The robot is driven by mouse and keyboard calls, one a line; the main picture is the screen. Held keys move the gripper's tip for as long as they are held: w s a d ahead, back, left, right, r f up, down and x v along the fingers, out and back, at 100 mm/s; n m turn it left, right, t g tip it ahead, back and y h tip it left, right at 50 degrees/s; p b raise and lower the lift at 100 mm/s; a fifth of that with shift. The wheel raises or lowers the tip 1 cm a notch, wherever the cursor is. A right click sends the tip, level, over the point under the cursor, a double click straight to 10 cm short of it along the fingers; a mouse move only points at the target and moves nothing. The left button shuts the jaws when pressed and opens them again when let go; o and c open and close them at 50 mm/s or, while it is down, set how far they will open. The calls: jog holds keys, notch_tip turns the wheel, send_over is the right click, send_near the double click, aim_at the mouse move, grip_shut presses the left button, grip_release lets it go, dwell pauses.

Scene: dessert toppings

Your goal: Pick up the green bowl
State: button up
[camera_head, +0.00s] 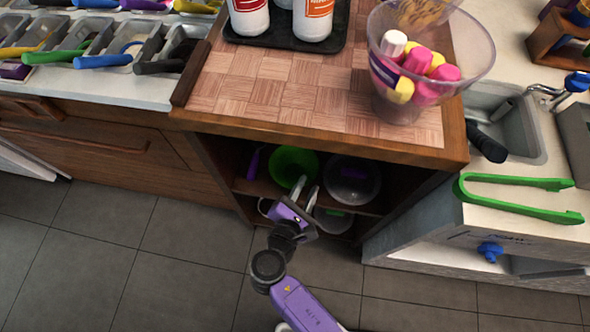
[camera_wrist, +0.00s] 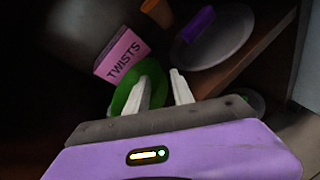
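The green bowl (camera_head: 294,162) sits on the upper shelf of the open cabinet under the counter, left of a clear bowl. It also shows in the wrist view (camera_wrist: 124,97), partly hidden behind my left finger. My gripper (camera_head: 306,185) reaches into the cabinet opening, with its fingertips at the front of the green bowl. In the wrist view my gripper (camera_wrist: 159,78) has its two pale fingers apart, with nothing seen held between them. Whether a finger touches the bowl I cannot tell.
A clear bowl (camera_head: 352,182) stands right of the green bowl. A pink box marked TWISTS (camera_wrist: 122,57) is behind it. The wooden countertop (camera_head: 270,92) overhangs the shelf, and another bowl (camera_head: 333,220) sits lower. Green tongs (camera_head: 515,182) lie on the right counter.

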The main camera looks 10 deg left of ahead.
aim_at(310, 180)
jog(key=shift+x, duration=1.8)
grip_shut()
jog(key=shift+f, duration=0.1)
